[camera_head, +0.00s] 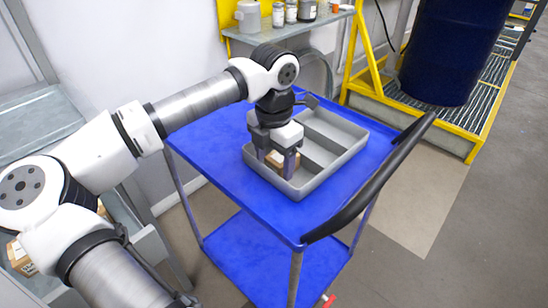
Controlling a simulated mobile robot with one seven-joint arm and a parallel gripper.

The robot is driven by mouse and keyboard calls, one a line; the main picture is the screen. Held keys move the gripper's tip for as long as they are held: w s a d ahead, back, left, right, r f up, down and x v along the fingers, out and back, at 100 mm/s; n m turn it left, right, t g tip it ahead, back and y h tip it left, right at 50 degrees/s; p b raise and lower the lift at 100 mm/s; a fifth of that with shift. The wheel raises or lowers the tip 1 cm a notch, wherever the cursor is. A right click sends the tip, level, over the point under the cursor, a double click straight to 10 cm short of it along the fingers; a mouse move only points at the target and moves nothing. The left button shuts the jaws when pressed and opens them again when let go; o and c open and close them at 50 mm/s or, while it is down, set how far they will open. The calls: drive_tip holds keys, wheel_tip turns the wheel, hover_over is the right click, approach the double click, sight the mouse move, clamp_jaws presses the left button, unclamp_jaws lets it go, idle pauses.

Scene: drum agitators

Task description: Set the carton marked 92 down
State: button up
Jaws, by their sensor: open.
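A small brown carton (277,159) with a pale label sits in the near left part of a grey divided tray (301,193). The number on its label is too small to read. My gripper (277,165) points down into that compartment with its fingers on either side of the carton. The fingers are open. Part of the carton is hidden behind the gripper, and I cannot tell whether a finger touches it. The other compartments of the tray look empty.
The tray stands on a blue cart (215,152) with a black handle (372,185) at right. Another carton (20,258) lies on a grey shelf at lower left. A shelf with jars (291,12) is behind. A dark blue drum (450,50) stands on a yellow-edged platform.

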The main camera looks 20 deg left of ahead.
sight(274, 161)
wheel_tip(274, 161, up, 12)
drive_tip(key=shift+r, duration=0.15)
idle(0.5)
